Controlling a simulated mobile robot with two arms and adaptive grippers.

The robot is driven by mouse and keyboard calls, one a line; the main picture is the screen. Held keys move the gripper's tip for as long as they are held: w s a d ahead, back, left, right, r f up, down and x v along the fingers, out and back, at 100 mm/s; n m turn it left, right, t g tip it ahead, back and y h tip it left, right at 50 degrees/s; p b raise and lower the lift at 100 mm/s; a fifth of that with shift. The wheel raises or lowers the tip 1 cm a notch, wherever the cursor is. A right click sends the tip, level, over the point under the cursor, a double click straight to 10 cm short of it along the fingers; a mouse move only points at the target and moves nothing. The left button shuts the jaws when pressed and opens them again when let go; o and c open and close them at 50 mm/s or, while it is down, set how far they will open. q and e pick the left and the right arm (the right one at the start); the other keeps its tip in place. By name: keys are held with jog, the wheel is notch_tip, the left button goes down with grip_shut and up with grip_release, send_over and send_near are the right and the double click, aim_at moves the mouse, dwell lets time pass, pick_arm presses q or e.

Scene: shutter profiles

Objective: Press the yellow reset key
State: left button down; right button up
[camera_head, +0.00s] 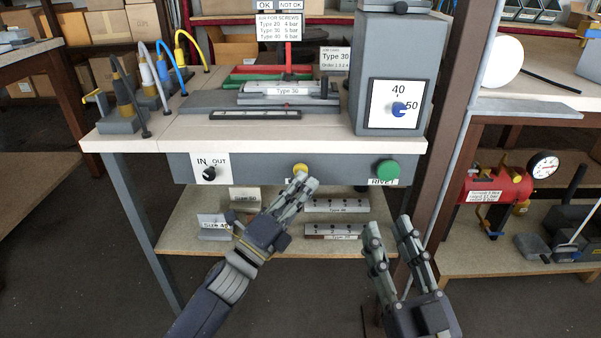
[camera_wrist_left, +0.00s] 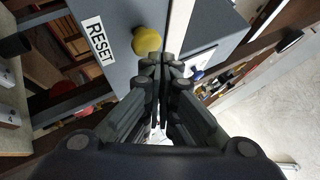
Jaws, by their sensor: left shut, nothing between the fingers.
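The yellow reset key (camera_head: 300,169) is a round knob on the grey front panel of the workbench, between the IN/OUT dial and the green RIVET key. It also shows in the left wrist view (camera_wrist_left: 148,40), beside a RESET label (camera_wrist_left: 98,41). My left gripper (camera_head: 304,183) is shut and empty, its fingertips just below the yellow key in the head view. In the left wrist view the fingertips (camera_wrist_left: 165,60) are right by the key's lower edge; I cannot tell whether they touch it. My right gripper (camera_head: 388,222) has its fingers apart and is empty, in front of the bench's right side.
The green RIVET key (camera_head: 386,169) and black IN/OUT dial (camera_head: 209,173) sit on the same panel. A grey machine with a dial (camera_head: 398,105) stands on the bench top. A brown post (camera_head: 455,120) rises at the bench's right. A lower shelf (camera_head: 190,232) holds labelled blocks.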

pick_arm(q)
jog(key=shift+w, duration=0.65)
pick_arm(e)
jog(key=shift+s+r+t, duration=0.25)
jog(key=shift+r+t, duration=0.05)
jog(key=shift+r, duration=0.15)
jog(key=shift+s+r+t, duration=0.2)
jog(key=shift+r+t, duration=0.1)
jog(key=shift+r, duration=0.15)
dwell(0.5)
pick_arm(q)
jog(key=shift+s, duration=1.05)
pick_arm(e)
jog(key=shift+w+d+f+g+h, duration=0.15)
jog(key=shift+w+f+g, duration=0.2)
jog(key=shift+f, duration=0.3)
jog(key=shift+w+a+f+g+h, duration=0.1)
jog(key=shift+w+f+g, duration=0.1)
jog(key=shift+f+g, duration=0.35)
jog(key=shift+w+d+f+g+h, duration=0.15)
jog(key=shift+w+f+g, duration=0.15)
jog(key=shift+f, duration=0.45)
pick_arm(q)
jog(key=shift+s, duration=0.1)
pick_arm(e)
jog(key=shift+a, duration=0.15)
